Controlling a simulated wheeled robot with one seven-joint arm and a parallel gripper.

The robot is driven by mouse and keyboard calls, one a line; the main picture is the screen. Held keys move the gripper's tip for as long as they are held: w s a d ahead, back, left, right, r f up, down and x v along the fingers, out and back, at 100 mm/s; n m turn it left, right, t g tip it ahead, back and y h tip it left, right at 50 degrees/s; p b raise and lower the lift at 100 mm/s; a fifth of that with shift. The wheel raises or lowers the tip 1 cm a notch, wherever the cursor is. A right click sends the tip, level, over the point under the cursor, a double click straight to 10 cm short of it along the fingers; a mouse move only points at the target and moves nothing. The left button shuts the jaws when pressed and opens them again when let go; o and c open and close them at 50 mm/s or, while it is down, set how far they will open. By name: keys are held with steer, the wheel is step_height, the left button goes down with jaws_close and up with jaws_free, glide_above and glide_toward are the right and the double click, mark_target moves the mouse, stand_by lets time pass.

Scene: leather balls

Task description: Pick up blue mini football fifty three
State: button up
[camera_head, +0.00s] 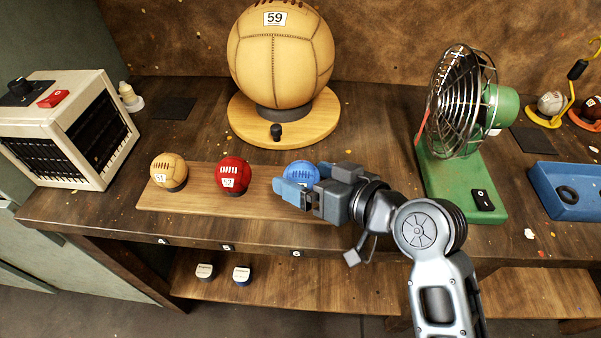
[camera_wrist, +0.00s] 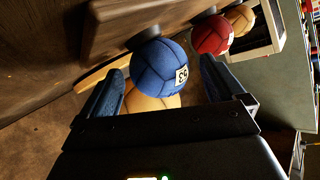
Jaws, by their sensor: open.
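The blue mini football (camera_head: 301,172) sits at the right end of a wooden board (camera_head: 210,205) on the workbench. In the wrist view the blue ball (camera_wrist: 160,70) shows a white label reading 53 and rests on a dark ring. My gripper (camera_head: 290,190) is at the ball, partly covering it in the head view. In the wrist view my gripper (camera_wrist: 162,88) is open, with one blue finger on each side of the ball. A gap shows between the ball and each finger; whether the ball is fully between the fingertips is unclear.
A red ball (camera_head: 232,175) and a tan ball (camera_head: 169,171) stand left on the same board. A large tan ball (camera_head: 281,55) on a round stand (camera_head: 240,125) is behind. A green fan (camera_head: 470,180) stands right, a heater (camera_head: 75,130) left.

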steer(key=shift+x, duration=1.05)
steer(key=c, duration=1)
steer(key=shift+c, duration=0.4)
steer(key=shift+r, duration=0.15)
